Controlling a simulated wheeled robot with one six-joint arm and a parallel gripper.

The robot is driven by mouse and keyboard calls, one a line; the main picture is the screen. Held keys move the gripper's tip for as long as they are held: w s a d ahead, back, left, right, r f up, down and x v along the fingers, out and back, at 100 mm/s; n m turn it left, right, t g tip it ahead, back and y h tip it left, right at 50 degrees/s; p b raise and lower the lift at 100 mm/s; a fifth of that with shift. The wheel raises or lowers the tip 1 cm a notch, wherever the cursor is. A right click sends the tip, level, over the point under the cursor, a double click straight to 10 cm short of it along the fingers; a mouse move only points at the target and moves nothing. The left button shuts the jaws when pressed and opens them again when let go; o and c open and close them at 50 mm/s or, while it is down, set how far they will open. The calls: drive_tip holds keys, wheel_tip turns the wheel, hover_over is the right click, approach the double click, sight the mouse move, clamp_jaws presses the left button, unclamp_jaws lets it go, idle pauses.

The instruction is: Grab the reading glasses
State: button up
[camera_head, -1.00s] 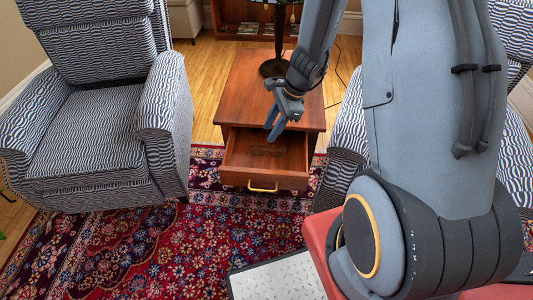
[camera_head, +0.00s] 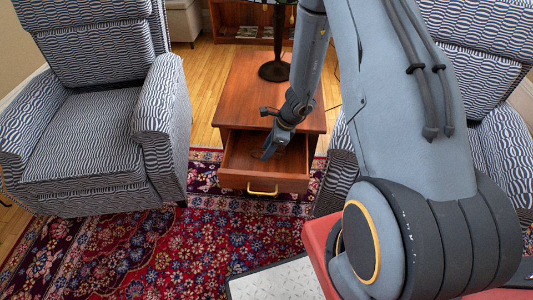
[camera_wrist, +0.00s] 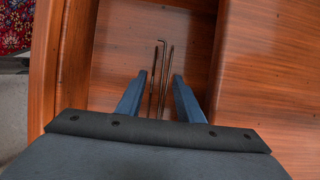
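The reading glasses (camera_wrist: 163,72) lie in the open drawer (camera_wrist: 112,48) of the wooden side table. In the wrist view they show as thin dark brown temples and a short bent end. My gripper (camera_wrist: 160,75) is open, with one blue finger on each side of the glasses and a gap to both. Part of the glasses is hidden behind the gripper body at the bottom of that view. In the head view my gripper (camera_head: 268,149) reaches down into the drawer (camera_head: 262,182), and I cannot make out the glasses there.
The side table (camera_head: 250,85) carries a dark lamp (camera_head: 273,70). The drawer has a yellow handle (camera_head: 262,190). Patterned armchairs stand at left (camera_head: 95,120) and right (camera_head: 475,60). A red patterned rug (camera_head: 170,245) covers the floor in front. The drawer walls are close around my gripper.

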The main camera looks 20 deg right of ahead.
drive_tip(key=shift+f, duration=0.3)
idle(0.4)
drive_tip(key=c, duration=0.4)
drive_tip(key=shift+r, duration=0.1)
drive_tip(key=shift+c, duration=0.2)
